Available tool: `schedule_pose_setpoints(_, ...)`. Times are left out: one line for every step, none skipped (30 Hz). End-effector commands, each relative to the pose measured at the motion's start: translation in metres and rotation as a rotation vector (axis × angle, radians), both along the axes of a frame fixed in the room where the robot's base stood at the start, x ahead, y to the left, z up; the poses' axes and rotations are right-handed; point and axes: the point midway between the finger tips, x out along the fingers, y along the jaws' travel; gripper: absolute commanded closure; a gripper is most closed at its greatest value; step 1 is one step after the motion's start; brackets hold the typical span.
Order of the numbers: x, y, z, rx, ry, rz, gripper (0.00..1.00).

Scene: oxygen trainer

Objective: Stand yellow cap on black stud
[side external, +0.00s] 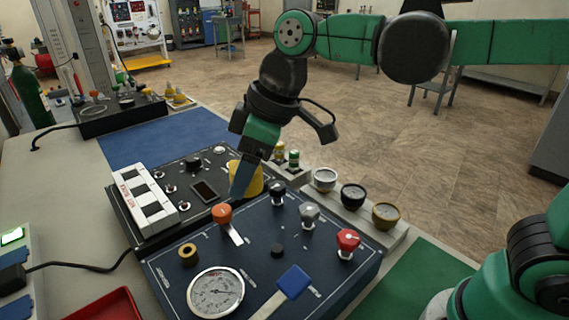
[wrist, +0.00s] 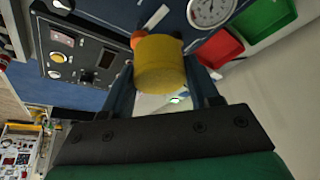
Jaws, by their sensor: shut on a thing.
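The yellow cap (side external: 254,178) is a wide cylinder held between the fingers of my gripper (side external: 244,183), above the back left part of the dark blue panel (side external: 255,225). In the wrist view the cap (wrist: 160,62) sits between both fingers and hides part of the panel behind it. My gripper is shut on it. A short black stud (side external: 277,250) stands up near the middle of the dark blue panel, with nothing on it. The cap is up and to the left of the stud in the side view, well apart from it. The stud is not clear in the wrist view.
An orange knob (side external: 223,212) is close below the cap. A black knob (side external: 277,190), grey knob (side external: 309,213), red knob (side external: 347,240), brass ring (side external: 188,254), round gauge (side external: 215,293) and blue-handled lever (side external: 293,281) also stand on the panel.

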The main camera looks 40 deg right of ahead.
Motion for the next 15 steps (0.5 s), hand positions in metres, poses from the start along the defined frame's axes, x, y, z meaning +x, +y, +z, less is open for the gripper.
schedule_pose_setpoints(-0.008,-0.009,-0.01,0.0,0.0,-0.003,0.95)
schedule_pose_setpoints(-0.012,-0.013,-0.015,0.001,-0.001,-0.003,0.95)
schedule_pose_setpoints(-0.017,-0.017,-0.02,0.001,-0.001,-0.002,0.95)
schedule_pose_setpoints(-0.02,-0.019,-0.024,0.001,0.0,-0.001,0.95)
schedule_pose_setpoints(-0.023,-0.021,-0.027,0.002,0.0,-0.001,0.95)
schedule_pose_setpoints(-0.025,-0.023,-0.029,0.002,0.0,-0.001,0.95)
schedule_pose_setpoints(-0.026,-0.024,-0.031,0.002,-0.001,0.0,0.95)
schedule_pose_setpoints(-0.027,-0.025,-0.032,0.002,-0.001,0.0,0.95)
schedule_pose_setpoints(-0.028,-0.025,-0.033,0.002,-0.001,0.001,0.95)
schedule_pose_setpoints(-0.028,-0.025,-0.033,0.002,0.0,0.002,0.95)
schedule_pose_setpoints(-0.028,-0.025,-0.033,0.002,0.0,0.002,0.95)
schedule_pose_setpoints(-0.028,-0.025,-0.033,0.002,0.0,0.002,0.95)
schedule_pose_setpoints(-0.028,-0.025,-0.033,0.002,0.0,0.002,0.95)
schedule_pose_setpoints(-0.028,-0.025,-0.032,0.002,-0.001,0.001,0.95)
schedule_pose_setpoints(-0.028,-0.025,-0.032,0.002,-0.001,0.001,0.95)
